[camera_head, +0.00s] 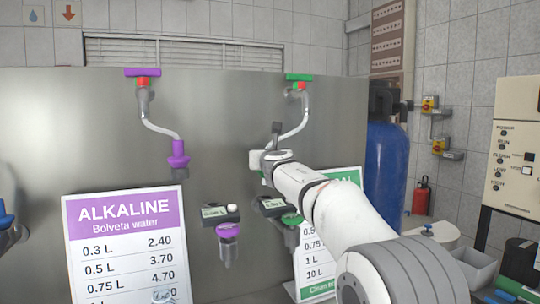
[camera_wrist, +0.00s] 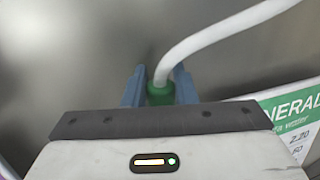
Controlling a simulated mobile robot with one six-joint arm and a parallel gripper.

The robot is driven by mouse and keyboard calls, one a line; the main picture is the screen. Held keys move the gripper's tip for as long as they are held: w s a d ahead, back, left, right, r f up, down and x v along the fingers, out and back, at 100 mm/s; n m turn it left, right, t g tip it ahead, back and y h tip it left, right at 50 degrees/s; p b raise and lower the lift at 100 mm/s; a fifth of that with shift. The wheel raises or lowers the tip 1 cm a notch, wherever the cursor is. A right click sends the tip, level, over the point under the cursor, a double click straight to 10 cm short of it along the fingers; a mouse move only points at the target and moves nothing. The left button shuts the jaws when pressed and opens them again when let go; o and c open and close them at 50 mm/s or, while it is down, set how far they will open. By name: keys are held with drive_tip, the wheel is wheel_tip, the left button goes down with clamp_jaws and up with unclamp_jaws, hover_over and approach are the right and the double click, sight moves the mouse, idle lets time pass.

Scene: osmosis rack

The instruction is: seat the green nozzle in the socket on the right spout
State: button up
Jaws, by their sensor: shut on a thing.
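The right spout (camera_head: 303,118) is a white bent pipe under a green handle on the steel panel. Its lower end passes behind my arm in the head view. In the wrist view the white pipe (camera_wrist: 205,38) curves down to the green nozzle (camera_wrist: 160,94). My gripper (camera_wrist: 159,80) is shut on the green nozzle, with one blue finger on each side of it. The pipe's end meets the nozzle's top in this view; I cannot tell whether it is seated. The socket is not visible. In the head view my gripper (camera_head: 262,160) is mostly hidden by my wrist.
A left spout (camera_head: 160,129) with a purple nozzle (camera_head: 178,156) hangs over the purple price sign (camera_head: 125,240). The green price sign (camera_head: 345,180) stands partly behind my arm. Small display units (camera_head: 218,213) are below the spouts. A blue tank (camera_head: 384,170) stands at the right.

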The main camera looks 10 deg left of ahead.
drive_tip(key=shift+f+b, duration=1.05)
drive_tip(key=shift+f, duration=0.1)
drive_tip(key=shift+f, duration=0.1)
drive_tip(key=shift+f+b, duration=0.2)
drive_tip(key=shift+b, duration=0.1)
drive_tip(key=shift+f, duration=0.1)
drive_tip(key=shift+f+b, duration=1)
drive_tip(key=shift+b, duration=0.1)
drive_tip(key=shift+f, duration=0.15)
drive_tip(key=shift+f+b, duration=0.35)
drive_tip(key=shift+b, duration=0.15)
